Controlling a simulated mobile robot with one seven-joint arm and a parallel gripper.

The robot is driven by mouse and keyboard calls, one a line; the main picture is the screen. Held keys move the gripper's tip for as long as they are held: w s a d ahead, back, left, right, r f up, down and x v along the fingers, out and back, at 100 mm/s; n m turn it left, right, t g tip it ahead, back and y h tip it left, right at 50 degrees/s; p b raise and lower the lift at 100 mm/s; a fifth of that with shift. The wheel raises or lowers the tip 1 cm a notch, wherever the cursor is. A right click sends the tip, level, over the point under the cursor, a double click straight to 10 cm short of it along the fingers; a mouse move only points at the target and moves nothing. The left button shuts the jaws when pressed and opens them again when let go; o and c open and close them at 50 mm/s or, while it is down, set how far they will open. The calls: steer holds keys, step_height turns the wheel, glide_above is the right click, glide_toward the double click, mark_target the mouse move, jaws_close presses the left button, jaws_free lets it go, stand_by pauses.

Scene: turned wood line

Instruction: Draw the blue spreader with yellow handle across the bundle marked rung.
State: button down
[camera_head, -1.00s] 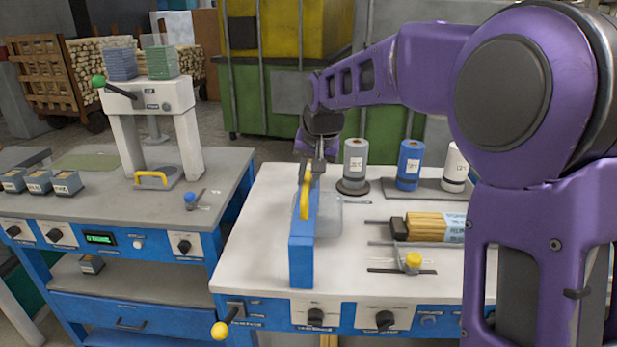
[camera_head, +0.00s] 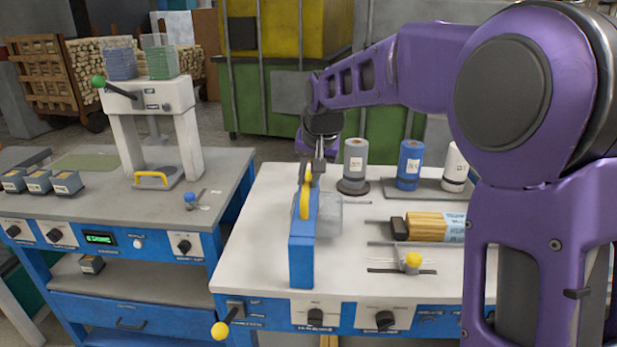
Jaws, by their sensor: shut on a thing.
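The blue spreader (camera_head: 302,256) stands upright above the white bench top, with its yellow handle (camera_head: 304,201) on top. My gripper (camera_head: 314,174) is shut on the yellow handle from above. A translucent film piece (camera_head: 328,217) shows just right of the spreader. A bundle of wooden sticks (camera_head: 427,226) lies to the right on the bench, partly in a printed light-blue wrap (camera_head: 455,227). My arm hides its right end. I cannot read a rung mark on it. Whether the spreader touches the bench is unclear.
A grey roll (camera_head: 354,166), a blue roll (camera_head: 409,165) and a white roll (camera_head: 455,168) stand at the back of the bench. A yellow knob (camera_head: 412,261) on a rail sits in front of the bundle. A grey press (camera_head: 150,120) stands on the left bench.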

steer(key=shift+d, duration=0.1)
steer(key=s+d+p, duration=0.1)
steer(key=d+p, duration=0.6)
steer(key=d, duration=4.2)
steer(key=shift+s, duration=0.4)
steer(key=shift+d+r, duration=0.1)
steer(key=shift+d, duration=0.05)
steer(key=c, duration=0.9)
jaws_free()
steer(key=shift+d, duration=0.1)
steer(key=shift+o, duration=0.7)
steer(key=p+v, duration=0.2)
steer(key=v, duration=1.5)
steer(key=shift+r, duration=0.15)
